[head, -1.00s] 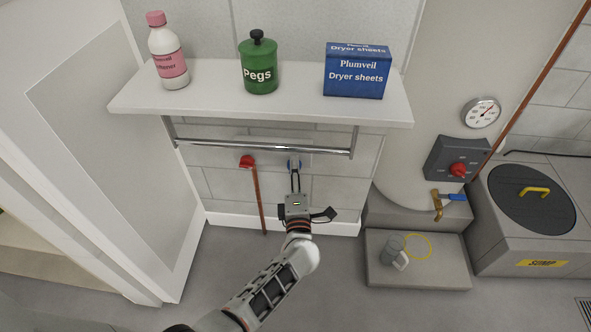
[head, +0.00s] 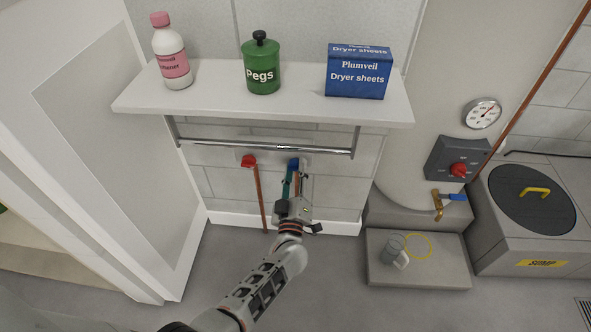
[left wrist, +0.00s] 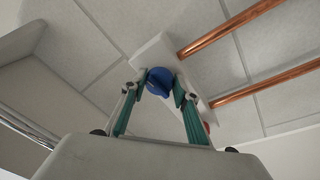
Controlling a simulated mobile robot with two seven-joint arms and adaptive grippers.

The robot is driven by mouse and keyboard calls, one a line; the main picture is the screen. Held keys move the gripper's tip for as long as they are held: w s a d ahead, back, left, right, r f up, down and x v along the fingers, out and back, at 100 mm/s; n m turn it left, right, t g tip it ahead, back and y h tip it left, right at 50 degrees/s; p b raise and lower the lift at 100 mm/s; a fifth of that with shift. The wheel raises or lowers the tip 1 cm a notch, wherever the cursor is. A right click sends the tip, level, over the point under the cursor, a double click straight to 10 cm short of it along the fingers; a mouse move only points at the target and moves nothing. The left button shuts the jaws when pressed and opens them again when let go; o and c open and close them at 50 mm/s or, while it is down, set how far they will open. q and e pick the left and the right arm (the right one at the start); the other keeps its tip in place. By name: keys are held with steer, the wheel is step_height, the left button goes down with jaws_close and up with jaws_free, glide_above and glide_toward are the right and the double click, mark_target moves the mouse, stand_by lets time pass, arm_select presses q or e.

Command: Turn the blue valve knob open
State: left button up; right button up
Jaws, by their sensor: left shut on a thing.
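The blue valve knob (head: 294,163) is on a pale plate on the tiled wall, below the shelf and its metal rail. My left gripper (head: 297,172) reaches up to it from below, its fingers partly hiding it. In the left wrist view the round blue knob (left wrist: 158,82) sits between the two teal-backed fingertips (left wrist: 160,88), and the gripper is shut on it. A raised ridge crosses the knob's face. My right gripper is not in view.
A red knob (head: 248,161) with a copper pipe (head: 262,200) below it is close on the left. The rail (head: 270,147) runs just above the knobs. The shelf (head: 215,100) holds a bottle (head: 172,58), a green Pegs jar (head: 262,70) and a blue box (head: 358,75).

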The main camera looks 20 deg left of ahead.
arm_select(q)
steer(key=shift+r+m, duration=0.1)
steer(key=shift+m, duration=1)
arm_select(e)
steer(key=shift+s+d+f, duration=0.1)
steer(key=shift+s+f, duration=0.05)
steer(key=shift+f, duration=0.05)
arm_select(q)
steer(key=o, duration=1.1)
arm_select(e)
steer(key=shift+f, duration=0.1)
